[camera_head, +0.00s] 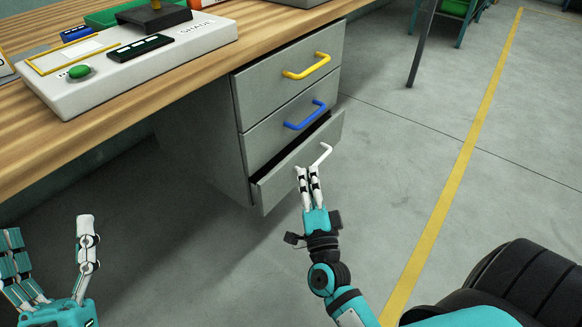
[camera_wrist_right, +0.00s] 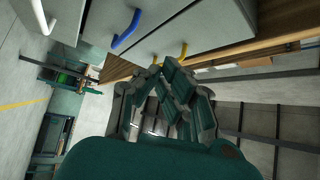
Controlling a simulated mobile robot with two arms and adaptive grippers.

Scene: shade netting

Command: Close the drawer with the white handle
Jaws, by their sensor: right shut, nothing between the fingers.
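The drawer with the white handle (camera_head: 325,153) is the lowest of three in a grey cabinet under the workbench. Its front (camera_head: 279,185) stands out from the cabinet, with a dark gap above it. My right gripper (camera_head: 306,170) is shut and empty, its fingertips close in front of the drawer front, left of the white handle. I cannot tell whether they touch it. In the right wrist view the gripper (camera_wrist_right: 163,68) appears with the white handle (camera_wrist_right: 42,16) at upper left. My left gripper (camera_head: 62,230) is open and empty at lower left, away from the cabinet.
Above are drawers with a blue handle (camera_head: 304,116) and a yellow handle (camera_head: 306,66), both flush. The wooden workbench (camera_head: 30,130) carries a control panel (camera_head: 130,62) with a green button. The floor right of the cabinet is clear, with a yellow line (camera_head: 455,170).

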